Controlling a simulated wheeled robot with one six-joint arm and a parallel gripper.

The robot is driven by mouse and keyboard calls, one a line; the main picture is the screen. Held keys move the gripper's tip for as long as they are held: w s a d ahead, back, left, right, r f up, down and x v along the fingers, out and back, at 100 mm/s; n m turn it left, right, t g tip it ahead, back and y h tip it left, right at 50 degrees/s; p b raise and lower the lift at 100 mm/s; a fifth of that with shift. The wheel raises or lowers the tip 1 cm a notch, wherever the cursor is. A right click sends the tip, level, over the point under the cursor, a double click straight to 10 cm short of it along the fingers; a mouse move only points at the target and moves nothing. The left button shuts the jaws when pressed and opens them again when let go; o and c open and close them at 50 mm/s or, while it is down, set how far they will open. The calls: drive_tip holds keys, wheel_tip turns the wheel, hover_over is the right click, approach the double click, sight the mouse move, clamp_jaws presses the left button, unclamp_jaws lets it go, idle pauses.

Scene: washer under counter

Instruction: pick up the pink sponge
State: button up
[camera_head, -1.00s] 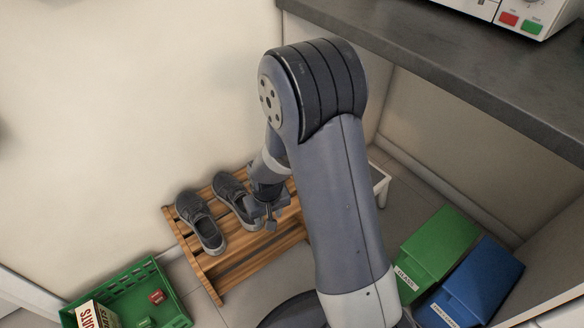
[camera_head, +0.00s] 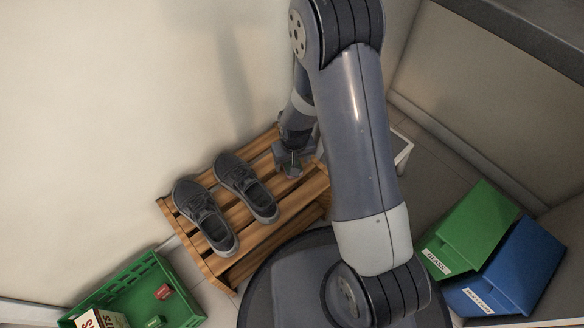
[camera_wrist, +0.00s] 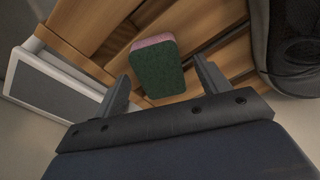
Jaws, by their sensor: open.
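In the wrist view the sponge (camera_wrist: 157,70) lies on the slats of the wooden rack, with a dark green face towards me and a pink edge (camera_wrist: 152,41) along its far side. My gripper (camera_wrist: 161,72) is open, with one finger on each side of the sponge's near part in the picture. I cannot tell how far the fingers are above it. In the head view my gripper (camera_head: 291,170) is over the right part of the rack, and the sponge is mostly hidden under it.
Grey shoes (camera_head: 246,187) stand on the wooden rack (camera_head: 237,247), left of my gripper; one shows at right in the wrist view (camera_wrist: 290,45). A white-framed object (camera_wrist: 50,85) is at left there. A green crate (camera_head: 170,270) and green and blue bins (camera_head: 478,232) stand on the floor.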

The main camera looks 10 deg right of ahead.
drive_tip(key=shift+c, duration=0.3)
drive_tip(key=c, duration=1.1)
wheel_tip(320, 180, up, 10)
drive_tip(key=p, duration=0.4)
